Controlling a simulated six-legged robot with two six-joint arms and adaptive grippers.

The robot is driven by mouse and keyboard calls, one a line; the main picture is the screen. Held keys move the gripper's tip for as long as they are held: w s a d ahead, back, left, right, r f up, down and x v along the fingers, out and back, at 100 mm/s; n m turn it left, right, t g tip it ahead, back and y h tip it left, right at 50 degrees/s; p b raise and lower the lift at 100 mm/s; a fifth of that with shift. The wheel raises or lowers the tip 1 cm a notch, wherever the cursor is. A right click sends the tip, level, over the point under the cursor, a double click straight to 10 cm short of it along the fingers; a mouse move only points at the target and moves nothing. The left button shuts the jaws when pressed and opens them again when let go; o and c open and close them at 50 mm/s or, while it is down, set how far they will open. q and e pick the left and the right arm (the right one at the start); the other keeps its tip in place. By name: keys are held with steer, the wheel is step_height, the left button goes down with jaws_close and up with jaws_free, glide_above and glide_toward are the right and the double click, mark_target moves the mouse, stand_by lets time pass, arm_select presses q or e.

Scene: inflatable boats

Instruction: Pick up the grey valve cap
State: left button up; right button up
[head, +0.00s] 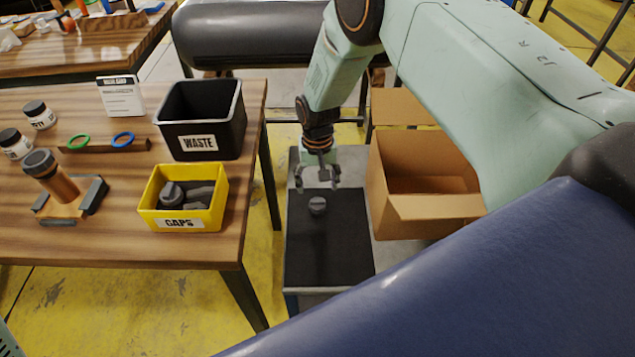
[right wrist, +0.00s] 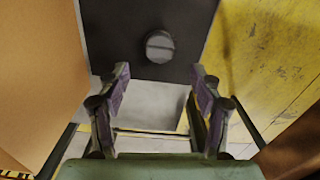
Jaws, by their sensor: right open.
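The grey valve cap (head: 317,206) stands alone on the black top of a low stand (head: 330,250) in the head view. In the right wrist view the same cap (right wrist: 160,46) shows a round face with a slot bar, beyond the fingertips and roughly centred between them. My right gripper (head: 318,184) is open and empty, above the stand and a little behind the cap in the head view. Its two fingers show apart in the right wrist view (right wrist: 158,78). The cap does not touch the fingers. My left gripper is not seen.
The yellow CAPS bin (head: 150,218) holds more grey caps on the wooden table (head: 120,247). A black WASTE bin (head: 240,118) stands behind it. An open cardboard box (head: 395,225) stands close right of the stand. A blue inflated tube (head: 480,280) crosses the front right.

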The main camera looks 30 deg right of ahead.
steer(key=shift+r+p, duration=0.6)
steer(key=shift+r, duration=0.3)
steer(key=shift+o, duration=0.2)
